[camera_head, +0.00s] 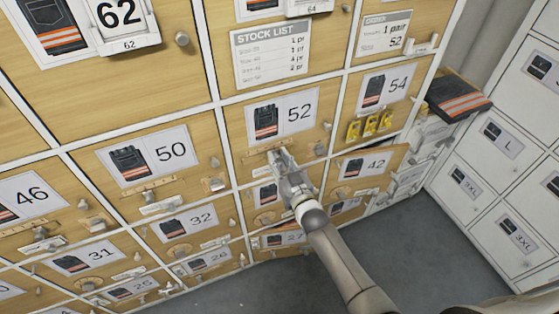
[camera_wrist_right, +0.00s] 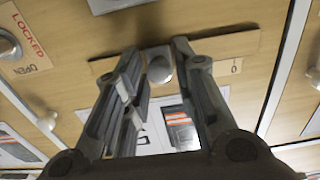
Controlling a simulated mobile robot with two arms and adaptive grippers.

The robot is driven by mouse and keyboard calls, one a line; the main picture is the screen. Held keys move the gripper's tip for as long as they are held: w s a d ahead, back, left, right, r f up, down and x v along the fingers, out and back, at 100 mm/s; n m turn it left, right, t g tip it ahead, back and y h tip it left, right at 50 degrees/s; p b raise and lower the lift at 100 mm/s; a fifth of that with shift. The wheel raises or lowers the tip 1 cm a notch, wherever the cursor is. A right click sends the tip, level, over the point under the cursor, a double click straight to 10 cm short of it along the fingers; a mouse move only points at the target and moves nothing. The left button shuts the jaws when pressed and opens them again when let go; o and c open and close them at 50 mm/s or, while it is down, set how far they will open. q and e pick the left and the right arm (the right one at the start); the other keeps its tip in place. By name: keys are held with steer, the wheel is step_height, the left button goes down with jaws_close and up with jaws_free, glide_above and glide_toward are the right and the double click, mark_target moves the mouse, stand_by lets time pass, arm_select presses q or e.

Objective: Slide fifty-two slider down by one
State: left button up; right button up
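The fifty-two drawer (camera_head: 318,142) is a wooden front with a white label (camera_head: 284,116) showing dark trousers with orange bands and the number 52. Below the label is its wooden slider strip (camera_head: 254,159), partly hidden by my right gripper (camera_head: 279,158). In the right wrist view, the strip (camera_wrist_right: 226,47) carries a round grey knob (camera_wrist_right: 160,68). The two fingers of my right gripper (camera_wrist_right: 157,58) stand one on each side of the knob, open, with narrow gaps seeming to show. My left gripper is not in view.
A plate marked LOCKED and OPEN (camera_wrist_right: 28,45) with a knob is near the slider. Grey floor (camera_head: 440,250) is clear.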

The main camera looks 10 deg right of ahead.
jaws_close()
steer(key=shift+s+a, duration=0.15)
steer(key=shift+a, duration=0.55)
steer(key=shift+s+a, duration=0.1)
steer(key=shift+a, duration=0.55)
steer(key=o, duration=0.5)
jaws_free()
